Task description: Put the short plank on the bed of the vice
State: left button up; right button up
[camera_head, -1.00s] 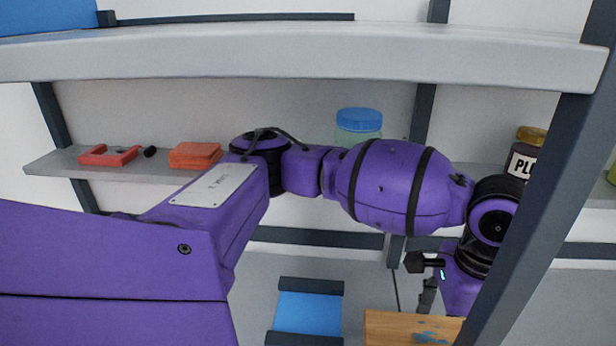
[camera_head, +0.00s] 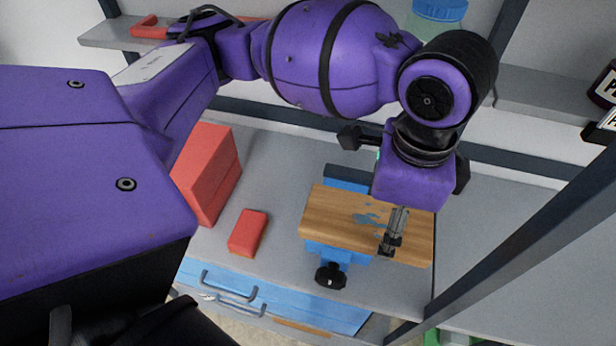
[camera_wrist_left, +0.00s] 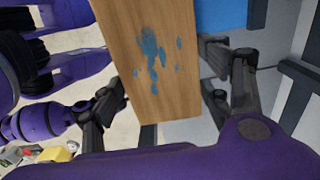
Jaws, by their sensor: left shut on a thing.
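The short plank (camera_head: 335,213) is light wood with blue paint stains. In the head view it lies across the top of the blue vice (camera_head: 340,254), hiding most of the vice bed; I cannot tell whether it rests on it. My left gripper (camera_head: 392,240) comes down from above and is shut on the plank toward its right end. In the left wrist view the plank (camera_wrist_left: 155,60) runs between the two fingers, and a blue part of the vice (camera_wrist_left: 222,15) shows beside it. My right gripper is not in view.
A large red block (camera_head: 207,175) and a small red block (camera_head: 248,233) stand left of the vice on the grey worktop (camera_head: 280,165). A dark post (camera_head: 530,205) rises at the right. A blue-lidded jar (camera_head: 438,12) is on the shelf behind. Blue drawers (camera_head: 270,298) are below.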

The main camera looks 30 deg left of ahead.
pick_arm(q)
jog(key=shift+a+f, duration=0.2)
jog(key=shift+a, duration=0.1)
jog(key=w+a+f, duration=0.2)
jog(key=w+f, duration=0.1)
jog(key=w+a+f+b, duration=0.1)
jog(key=w+a+f, duration=0.1)
jog(key=w+f, duration=0.1)
jog(key=w+a+f+b, duration=0.1)
jog(key=w+a+f, duration=0.1)
jog(key=w, duration=0.2)
jog(key=shift+w+a+f, duration=0.2)
jog(key=shift+w+f, duration=0.2)
jog(key=shift+w+a+f, duration=0.1)
jog(key=shift+f, duration=0.05)
jog(key=f, duration=0.3)
jog(key=shift+w+a+f+b, duration=0.1)
jog(key=shift+w+a+b, duration=0.05)
jog(key=shift+w+b, duration=0.15)
jog(key=shift+f, duration=0.25)
jog(key=shift+r, duration=0.1)
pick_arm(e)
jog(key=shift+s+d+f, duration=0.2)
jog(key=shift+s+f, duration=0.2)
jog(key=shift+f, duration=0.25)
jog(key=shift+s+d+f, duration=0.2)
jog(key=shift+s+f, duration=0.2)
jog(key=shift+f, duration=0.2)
